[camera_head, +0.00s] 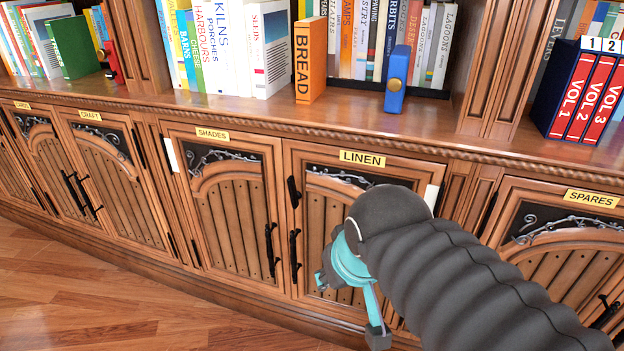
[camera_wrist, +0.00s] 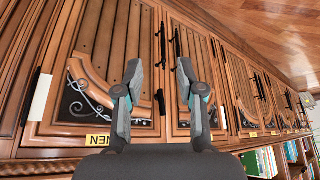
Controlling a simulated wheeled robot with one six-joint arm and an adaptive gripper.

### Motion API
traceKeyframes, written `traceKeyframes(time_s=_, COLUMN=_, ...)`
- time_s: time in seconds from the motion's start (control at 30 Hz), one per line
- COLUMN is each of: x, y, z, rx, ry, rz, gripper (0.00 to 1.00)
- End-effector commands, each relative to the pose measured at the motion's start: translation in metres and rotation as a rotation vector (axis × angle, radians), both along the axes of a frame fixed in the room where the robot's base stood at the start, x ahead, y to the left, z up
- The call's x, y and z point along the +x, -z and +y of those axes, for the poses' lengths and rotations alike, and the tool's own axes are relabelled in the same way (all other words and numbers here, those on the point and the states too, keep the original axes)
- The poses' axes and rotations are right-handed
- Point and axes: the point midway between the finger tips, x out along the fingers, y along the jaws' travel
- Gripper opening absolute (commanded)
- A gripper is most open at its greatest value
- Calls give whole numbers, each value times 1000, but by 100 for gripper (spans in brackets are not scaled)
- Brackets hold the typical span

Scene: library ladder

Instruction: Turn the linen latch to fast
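The linen cabinet door carries a yellow LINEN label (camera_head: 362,158), partly cut off in the wrist view (camera_wrist: 97,140). The linen latch (camera_head: 293,192) is a short black piece at the door's upper left edge, lying along the edge. In the wrist view the latch (camera_wrist: 161,102) stands upright between my finger bodies. A black pull handle (camera_head: 294,255) sits below it on the same door. My gripper (camera_wrist: 158,67) is open and empty, its fingertips apart in front of the door edge. In the head view my arm hides much of the linen door.
The shades door (camera_head: 237,205), with its black handle (camera_head: 271,250), adjoins on the left. A white plate (camera_head: 431,197) is at the linen door's right edge. The shelf above holds books, including a BREAD book (camera_head: 310,60), and a blue object (camera_head: 396,80). Wooden floor lies clear at lower left.

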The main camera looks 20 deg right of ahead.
Motion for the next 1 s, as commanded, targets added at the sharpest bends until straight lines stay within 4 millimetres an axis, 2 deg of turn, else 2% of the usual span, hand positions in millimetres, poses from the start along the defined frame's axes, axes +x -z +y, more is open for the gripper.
traceKeyframes(time_s=0.17, x=39, y=-19, z=2, rx=-5, ry=50, rz=45, gripper=39)
traceKeyframes(time_s=0.4, x=117, y=-51, z=4, rx=-31, ry=217, rz=114, gripper=39)
traceKeyframes(time_s=0.7, x=216, y=-65, z=23, rx=-81, ry=448, rz=147, gripper=39)
traceKeyframes(time_s=0.83, x=246, y=-65, z=34, rx=-100, ry=535, rz=144, gripper=39)
traceKeyframes(time_s=1.0, x=267, y=-65, z=42, rx=-113, ry=604, rz=136, gripper=39)
